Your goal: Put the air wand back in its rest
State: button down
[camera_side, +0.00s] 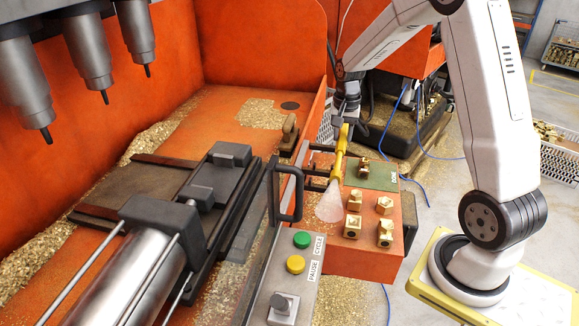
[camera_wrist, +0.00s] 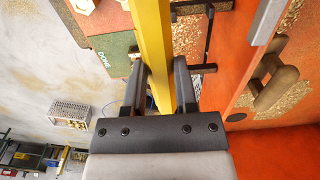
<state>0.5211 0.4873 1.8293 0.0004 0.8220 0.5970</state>
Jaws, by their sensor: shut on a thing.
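The yellow air wand (camera_side: 340,155) is held by my gripper (camera_side: 347,104) near its upper end. It slants down over the left edge of the orange ledge. A pale, see-through cone (camera_side: 329,205) spreads from its lower end. In the wrist view the yellow wand (camera_wrist: 152,40) runs between the two dark fingers of my gripper (camera_wrist: 162,68), which are shut on it. Dark bars (camera_side: 316,186) stick out beside the wand. They also show in the wrist view (camera_wrist: 207,45); I cannot tell for sure whether they are its rest, or whether the wand touches them.
Several brass fittings (camera_side: 354,200) stand on the ledge, one on the green DONE mat (camera_side: 378,177). A black handle (camera_side: 292,195) and the button panel (camera_side: 296,265) are close on the left. A brown brush-like block (camera_side: 289,132) lies behind, with brass chips around.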

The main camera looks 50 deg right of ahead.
jog(key=w+d+f, duration=0.2)
jog(key=w+f, duration=0.4)
jog(key=shift+d, duration=0.35)
jog(key=shift+f, duration=0.15)
jog(key=shift+w+d+f, duration=0.1)
jog(key=shift+w+f, duration=0.1)
jog(key=shift+f, duration=1.6)
jog(key=shift+f, duration=0.1)
jog(key=shift+c, duration=2)
grip_release()
notch_tip(320, 180, up, 12)
